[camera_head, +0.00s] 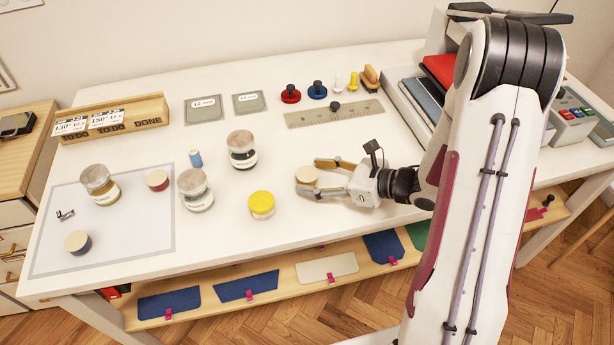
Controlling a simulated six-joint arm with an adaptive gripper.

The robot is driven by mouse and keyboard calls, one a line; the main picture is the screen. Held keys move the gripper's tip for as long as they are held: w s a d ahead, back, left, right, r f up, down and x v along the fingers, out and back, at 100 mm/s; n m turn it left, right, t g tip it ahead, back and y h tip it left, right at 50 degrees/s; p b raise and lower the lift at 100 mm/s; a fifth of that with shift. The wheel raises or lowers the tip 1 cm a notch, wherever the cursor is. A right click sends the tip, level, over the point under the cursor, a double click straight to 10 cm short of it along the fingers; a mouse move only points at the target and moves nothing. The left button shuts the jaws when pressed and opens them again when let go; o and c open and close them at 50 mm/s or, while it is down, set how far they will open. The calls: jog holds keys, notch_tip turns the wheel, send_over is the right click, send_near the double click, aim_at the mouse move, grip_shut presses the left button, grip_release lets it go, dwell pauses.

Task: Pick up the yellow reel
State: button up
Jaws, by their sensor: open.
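A round, pale wood-topped reel (306,174) is on the white table right of centre; its side is mostly hidden, so I cannot clearly tell its band colour. My gripper (310,177) is open, low at the table, with one finger on the far side of this reel and one on the near side. I cannot tell whether the fingers touch it. A squat pot with a bright yellow top (262,202) stands apart to the left and nearer. A reel with a red band (157,180) and one with a blue band (77,242) are at the left.
Lidded jars (242,150), (195,190) and (101,186) stand left of my gripper. A blue thread spool (196,158) stands between them. A metal ruler (333,113) lies behind my gripper. The table front right of the yellow-topped pot is clear.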

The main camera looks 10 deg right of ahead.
jog(key=shift+w+a+f, duration=0.25)
jog(key=shift+w+a, duration=0.1)
jog(key=shift+a, duration=0.05)
jog(key=c, duration=1.1)
